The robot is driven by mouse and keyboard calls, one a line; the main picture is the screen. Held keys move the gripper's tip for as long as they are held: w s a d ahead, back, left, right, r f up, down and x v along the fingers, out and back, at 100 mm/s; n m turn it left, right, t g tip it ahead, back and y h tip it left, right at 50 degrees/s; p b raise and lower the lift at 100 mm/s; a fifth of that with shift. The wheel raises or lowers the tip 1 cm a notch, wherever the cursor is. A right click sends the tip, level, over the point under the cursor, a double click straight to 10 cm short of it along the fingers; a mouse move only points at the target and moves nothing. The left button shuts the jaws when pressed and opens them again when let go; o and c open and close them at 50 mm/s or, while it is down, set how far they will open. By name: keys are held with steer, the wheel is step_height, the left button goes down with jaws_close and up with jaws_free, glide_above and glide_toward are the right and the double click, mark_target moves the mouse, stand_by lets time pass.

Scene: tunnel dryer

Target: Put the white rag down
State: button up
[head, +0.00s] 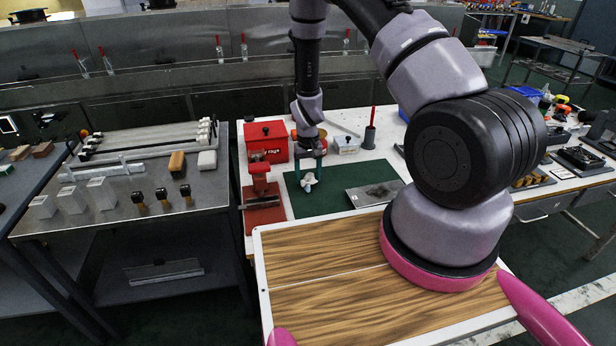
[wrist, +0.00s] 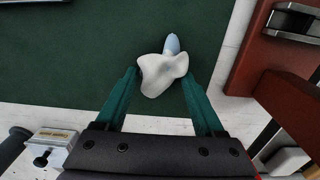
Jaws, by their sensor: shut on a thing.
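The white rag (head: 309,183) is a small crumpled piece at the tips of my gripper (head: 308,172), over the green mat (head: 334,203) on the white bench. In the wrist view the rag (wrist: 158,75) sits between the two teal fingertips of my gripper (wrist: 161,76), which are shut on it. A light blue rounded thing (wrist: 172,44) shows at the rag's far side, partly hidden by it. I cannot tell whether the rag touches the mat. The fingers point down at the mat.
A red box (head: 267,132) with a lettered front stands behind the mat's left. A red vise (head: 260,180) is left of the mat. A grey plate (head: 372,194) lies on the mat's right part. A small pale box (head: 346,147) stands behind.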

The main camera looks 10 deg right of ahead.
steer(key=shift+f, duration=0.2)
steer(key=o, duration=1.2)
step_height(320, 180, up, 12)
steer(key=shift+r, duration=0.15)
step_height(320, 180, up, 12)
steer(key=m+t+y, duration=0.1)
glide_above(308, 177)
steer(key=s+d+r+m+t, duration=0.15)
steer(key=s+r, duration=0.25)
steer(key=r, duration=0.9)
steer(key=s+d+r+t, duration=0.1)
steer(key=s+r, duration=0.4)
steer(key=s, duration=0.1)
steer(key=s+d+r+m+t, duration=0.1)
steer(key=s+d+r+t, duration=0.1)
steer(key=s+r, duration=0.3)
steer(key=s+d+r+t+y, duration=0.1)
steer(key=s+r, duration=0.4)
steer(key=s, duration=0.3)
steer(key=shift+s+d+r+m+t, duration=0.2)
steer(key=shift+r+m+t, duration=0.15)
